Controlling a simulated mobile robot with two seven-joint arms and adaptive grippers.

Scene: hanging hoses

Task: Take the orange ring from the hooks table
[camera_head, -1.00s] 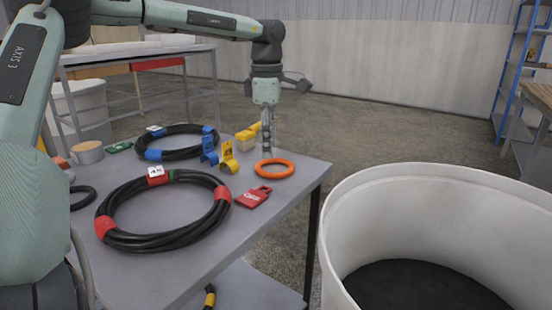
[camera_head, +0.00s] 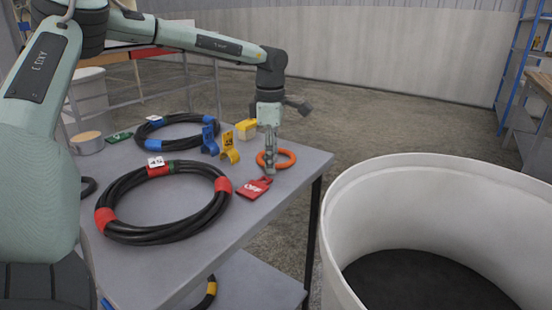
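The orange ring (camera_head: 290,158) lies flat on the grey hooks table (camera_head: 222,240), near its right edge. My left gripper (camera_head: 269,168) points straight down at the ring's left part, with its fingers in front of the ring and hiding some of it. The fingertips are low, close to the tabletop and to the upper end of the red tag (camera_head: 252,190). The fingers are seen nearly edge-on, so I cannot tell whether they are apart or closed on the ring. My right gripper is not in view.
A black hose coil (camera_head: 125,232) with red bands and a second coil (camera_head: 165,150) lie left on the table. Blue (camera_head: 209,142) and yellow (camera_head: 229,150) hooks and a yellow block (camera_head: 246,129) stand near the ring. A large white bin (camera_head: 440,175) is at the right.

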